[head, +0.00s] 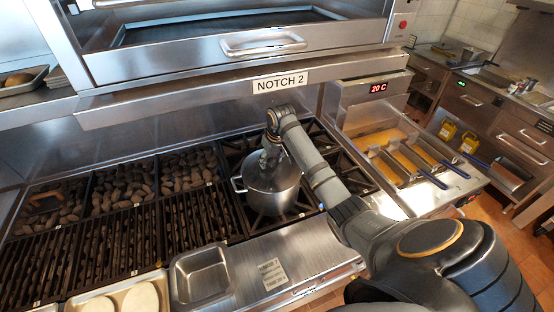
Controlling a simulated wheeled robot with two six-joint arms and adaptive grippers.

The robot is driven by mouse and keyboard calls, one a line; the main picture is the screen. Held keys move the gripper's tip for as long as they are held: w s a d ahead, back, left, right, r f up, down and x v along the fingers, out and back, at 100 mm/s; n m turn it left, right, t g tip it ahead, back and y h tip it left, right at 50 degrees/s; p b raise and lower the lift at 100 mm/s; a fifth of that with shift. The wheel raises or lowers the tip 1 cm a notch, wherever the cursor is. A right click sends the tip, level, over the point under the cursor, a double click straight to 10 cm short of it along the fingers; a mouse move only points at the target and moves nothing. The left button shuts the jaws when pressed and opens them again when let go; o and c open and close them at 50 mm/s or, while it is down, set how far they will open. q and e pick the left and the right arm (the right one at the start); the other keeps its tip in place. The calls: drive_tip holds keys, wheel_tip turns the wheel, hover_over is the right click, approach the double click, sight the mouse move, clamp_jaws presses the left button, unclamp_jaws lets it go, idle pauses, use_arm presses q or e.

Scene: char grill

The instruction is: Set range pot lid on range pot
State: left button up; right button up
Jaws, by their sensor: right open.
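The range pot (268,198) is a shiny steel pot with side handles, upright on the black burner grate right of the char grill. The range pot lid (262,172) appears as a domed silver surface over the pot's top, and it looks seated on the rim, though my gripper partly covers it. My right gripper (270,152) is open and points down just above the middle of the lid. I cannot tell whether its fingers touch the lid's knob. My left gripper is out of view.
Char grill grates with coals (130,190) fill the left. An empty steel pan (202,275) sits at the front edge. A fryer (405,155) with baskets stands right. The overhead broiler (240,45) with a "NOTCH 2" sign hangs behind and above the pot.

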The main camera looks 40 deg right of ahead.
drive_tip(key=b+v, duration=0.2)
drive_tip(key=b, duration=0.1)
drive_tip(key=shift+s+r+b, duration=0.1)
drive_tip(key=shift+r+b, duration=0.2)
drive_tip(key=s+b, duration=0.3)
drive_tip(key=s, duration=0.9)
drive_tip(key=shift+a+r, duration=0.25)
drive_tip(key=shift+a, duration=0.15)
